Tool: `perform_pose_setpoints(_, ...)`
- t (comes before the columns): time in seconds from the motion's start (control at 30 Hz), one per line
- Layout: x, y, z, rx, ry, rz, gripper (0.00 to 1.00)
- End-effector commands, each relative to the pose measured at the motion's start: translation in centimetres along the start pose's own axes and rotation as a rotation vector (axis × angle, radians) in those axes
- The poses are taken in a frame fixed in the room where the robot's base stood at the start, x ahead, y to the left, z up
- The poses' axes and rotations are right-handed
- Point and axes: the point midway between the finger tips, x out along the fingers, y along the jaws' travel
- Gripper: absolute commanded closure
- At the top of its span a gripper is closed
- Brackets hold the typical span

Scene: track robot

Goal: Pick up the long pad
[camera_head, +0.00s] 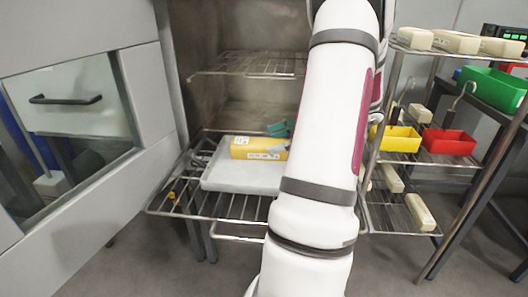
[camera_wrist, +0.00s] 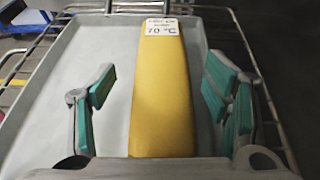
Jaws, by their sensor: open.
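The long pad (camera_wrist: 160,95) is a yellow bar with a white label marked 70 °C at its far end. It lies in a light grey tray (camera_wrist: 55,75). In the head view the yellow pad (camera_head: 245,152) lies in the tray (camera_head: 225,180), its right part hidden by my arm. My gripper (camera_wrist: 160,85) is open, with one teal-padded finger on each side of the pad and a gap on both sides. In the head view only part of my gripper (camera_head: 280,128) shows, near the pad's far side.
The tray rests on a pulled-out wire rack (camera_head: 180,205) in front of an open metal chamber. An opened door (camera_head: 70,110) stands at left.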

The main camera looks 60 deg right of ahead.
Motion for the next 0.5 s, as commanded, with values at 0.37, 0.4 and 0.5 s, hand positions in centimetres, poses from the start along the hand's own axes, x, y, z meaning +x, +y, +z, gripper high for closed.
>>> perform_pose_setpoints(0.37,3.6,-0.2,0.2,-0.001,0.0,-0.001,0.3)
perform_pose_setpoints(0.4,3.6,-0.2,0.2,-0.001,0.0,-0.001,0.3)
perform_pose_setpoints(0.5,3.6,-0.2,0.2,-0.001,0.0,-0.001,0.35)
